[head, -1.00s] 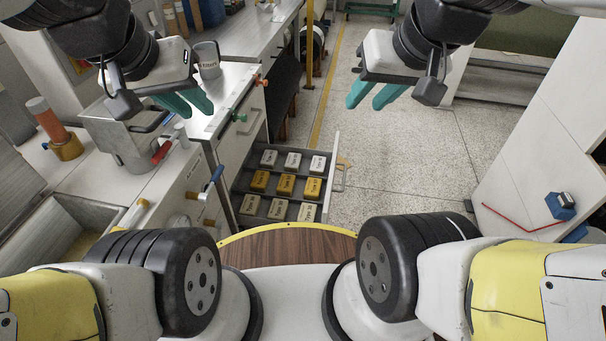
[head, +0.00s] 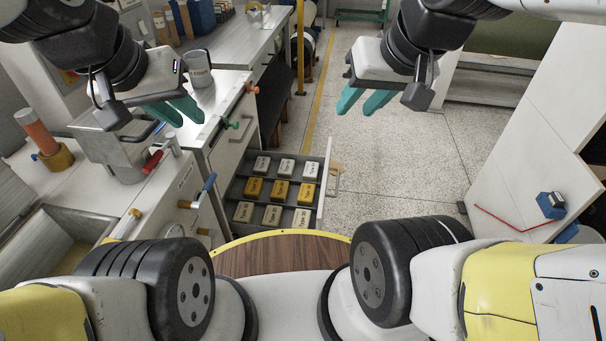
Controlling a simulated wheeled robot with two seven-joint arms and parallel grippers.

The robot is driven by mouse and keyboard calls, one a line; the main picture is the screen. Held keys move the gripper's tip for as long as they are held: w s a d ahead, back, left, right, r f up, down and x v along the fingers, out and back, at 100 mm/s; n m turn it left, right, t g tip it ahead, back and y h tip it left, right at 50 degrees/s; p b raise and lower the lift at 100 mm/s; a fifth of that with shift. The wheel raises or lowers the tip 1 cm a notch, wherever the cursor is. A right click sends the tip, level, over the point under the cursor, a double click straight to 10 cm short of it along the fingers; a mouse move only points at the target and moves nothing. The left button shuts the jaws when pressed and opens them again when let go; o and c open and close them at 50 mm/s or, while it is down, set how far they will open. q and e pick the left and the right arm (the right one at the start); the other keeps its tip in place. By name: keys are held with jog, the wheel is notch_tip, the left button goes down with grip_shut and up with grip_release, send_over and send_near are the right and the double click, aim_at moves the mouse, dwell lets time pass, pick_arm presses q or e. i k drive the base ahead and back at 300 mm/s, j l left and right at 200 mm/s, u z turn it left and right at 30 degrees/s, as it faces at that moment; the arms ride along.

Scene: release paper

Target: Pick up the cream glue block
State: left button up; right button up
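An open grey drawer (head: 233,190) below the counter holds three rows of labelled blocks. The nearest row has cream blocks, including a left one (head: 244,212), a middle one (head: 272,215) and a right one (head: 302,218). The middle row is yellow (head: 280,191) and the far row is whitish grey (head: 286,168). My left gripper (head: 190,121), with teal fingers, is open and empty over the counter, left of the drawer. My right gripper (head: 354,113) is open and empty above the floor, right of and beyond the drawer. Both are apart from the blocks.
The counter carries a metal container (head: 122,158), a grey mug (head: 198,68) and an orange cylinder (head: 36,130). Clamps with coloured handles line its edge. A white panel (head: 525,150) with a blue block (head: 551,205) stands right. The floor between is clear.

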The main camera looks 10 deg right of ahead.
aim_at(302, 218)
jog(key=u, duration=0.4)
jog(key=k+u, duration=0.15)
jog(key=u, duration=0.65)
jog(key=k+j+u, duration=0.1)
jog(key=u, duration=0.3)
jog(key=j+u, duration=0.1)
jog(key=u, duration=0.3)
